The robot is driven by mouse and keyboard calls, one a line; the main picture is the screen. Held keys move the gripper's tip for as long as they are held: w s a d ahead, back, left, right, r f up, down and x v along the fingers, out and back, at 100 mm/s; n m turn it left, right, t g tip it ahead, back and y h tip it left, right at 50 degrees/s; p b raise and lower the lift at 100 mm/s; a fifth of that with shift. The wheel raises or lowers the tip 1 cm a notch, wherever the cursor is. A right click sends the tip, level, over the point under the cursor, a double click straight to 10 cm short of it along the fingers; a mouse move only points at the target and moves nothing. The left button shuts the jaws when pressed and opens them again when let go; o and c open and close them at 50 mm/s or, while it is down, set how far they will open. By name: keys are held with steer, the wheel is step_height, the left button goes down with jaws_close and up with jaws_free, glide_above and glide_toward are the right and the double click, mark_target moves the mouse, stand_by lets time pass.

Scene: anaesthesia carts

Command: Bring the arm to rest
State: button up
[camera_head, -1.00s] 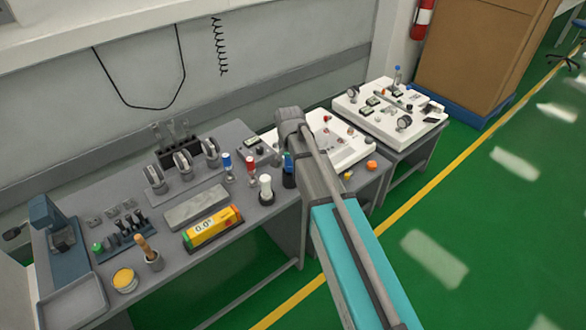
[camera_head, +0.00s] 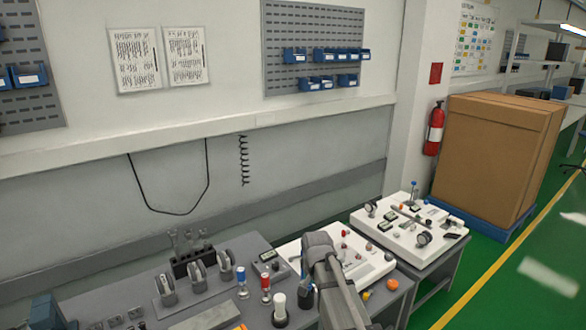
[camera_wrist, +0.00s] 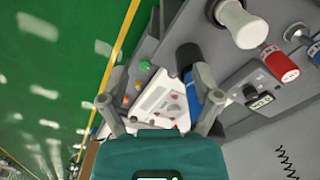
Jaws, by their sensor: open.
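My arm (camera_head: 340,285) reaches up from the lower edge of the head view, in front of the bench and the white panel. My gripper (camera_wrist: 160,78) shows in the wrist view with its two fingers spread apart and nothing held between them. Beyond the fingers lie the white panel (camera_wrist: 160,98) and a dark blue upright item (camera_wrist: 190,85), which appears close to the right finger; I cannot tell whether they touch. The gripper's fingers cannot be made out in the head view.
The grey bench (camera_head: 130,285) holds several upright tools, including a red-topped one (camera_head: 265,281) and a white-topped one (camera_head: 279,303). A second white panel (camera_head: 410,228) stands at right. A large brown box (camera_head: 490,150) is behind it. Green floor (camera_head: 500,290) is open at right.

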steer(key=s+d+n, duration=0.4)
steer(key=s+d, duration=0.6)
steer(key=s, duration=0.4)
steer(key=shift+s+n, duration=0.2)
steer(key=shift+n, duration=0.1)
